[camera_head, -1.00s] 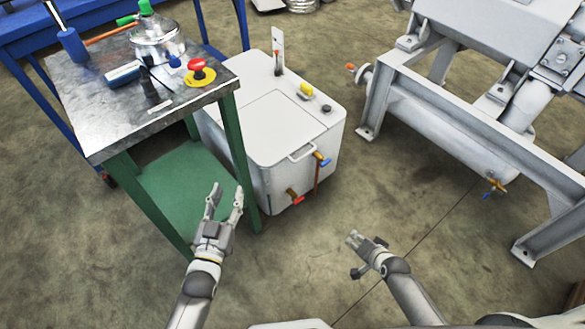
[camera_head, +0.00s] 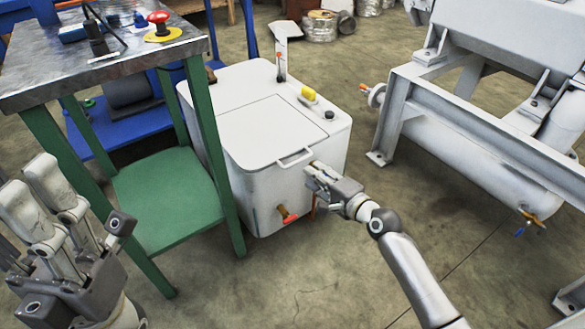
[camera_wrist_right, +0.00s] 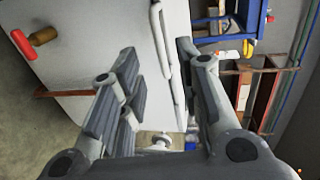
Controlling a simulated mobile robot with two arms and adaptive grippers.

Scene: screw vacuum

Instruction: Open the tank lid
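The white tank (camera_head: 240,185) stands on the floor, and its flat lid (camera_head: 268,130) lies level with the top. The lid's bar handle (camera_head: 295,158) sticks out over the front edge. My right gripper (camera_head: 311,172) is just in front of and below the handle. In the right wrist view its fingers (camera_wrist_right: 158,58) are spread, with the pale handle bar (camera_wrist_right: 160,35) beyond and between them. I cannot tell whether they touch it. My left gripper (camera_head: 30,182) is raised at the lower left, open and empty, away from the tank.
A metal-topped table (camera_head: 60,78) with green legs and a green lower shelf (camera_head: 168,200) stands close to the tank's left side. A grey machine frame (camera_head: 395,115) stands at the right. A red-handled valve (camera_head: 287,214) juts from the tank's front. Floor in front is clear.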

